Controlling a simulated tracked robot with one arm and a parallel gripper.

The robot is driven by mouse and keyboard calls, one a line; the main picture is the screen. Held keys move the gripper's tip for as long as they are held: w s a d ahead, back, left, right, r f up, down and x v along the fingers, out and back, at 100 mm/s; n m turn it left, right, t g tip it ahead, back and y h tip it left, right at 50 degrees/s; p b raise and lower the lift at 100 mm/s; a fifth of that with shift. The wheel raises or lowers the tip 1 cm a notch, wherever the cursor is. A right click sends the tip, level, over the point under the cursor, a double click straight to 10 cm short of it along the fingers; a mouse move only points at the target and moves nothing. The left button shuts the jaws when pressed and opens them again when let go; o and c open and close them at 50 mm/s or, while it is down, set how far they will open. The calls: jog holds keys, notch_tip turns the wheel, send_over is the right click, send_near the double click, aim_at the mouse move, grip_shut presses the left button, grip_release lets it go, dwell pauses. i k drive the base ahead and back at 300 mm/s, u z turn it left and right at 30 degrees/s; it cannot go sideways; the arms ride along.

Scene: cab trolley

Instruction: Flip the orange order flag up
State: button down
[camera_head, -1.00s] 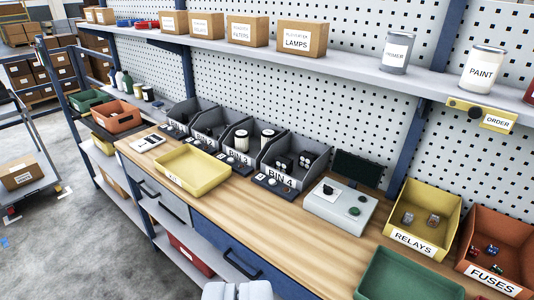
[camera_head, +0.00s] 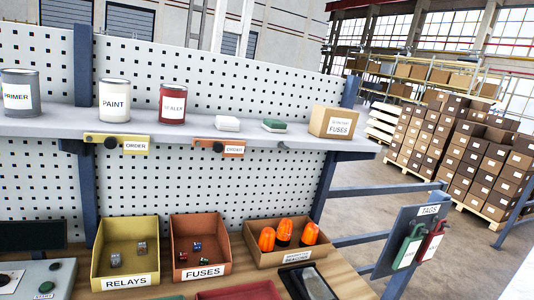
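The orange order flag (camera_head: 206,143) is a flat orange plate below the front edge of the shelf, right of the middle post. It lies lengthwise along the shelf edge, with a dark round knob on it and a white ORDER label at its right end. A similar yellow order flag (camera_head: 100,138) with a dark knob and an ORDER label is further left, under the paint can. My gripper is not in view, so I cannot see its state or its distance from the flag.
The shelf (camera_head: 60,126) carries cans, a white block, a green-and-white block and a FUSES box (camera_head: 333,121). Below stand a yellow RELAYS bin (camera_head: 97,268), an orange FUSES bin (camera_head: 180,250) and a box of orange beacons (camera_head: 253,249). A tag board (camera_head: 388,250) hangs at right.

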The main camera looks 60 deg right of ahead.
aim_at(229, 148)
jog(key=z, duration=0.75)
jog(key=k, duration=0.55)
jog(key=z, duration=0.25)
jog(key=i, duration=0.9)
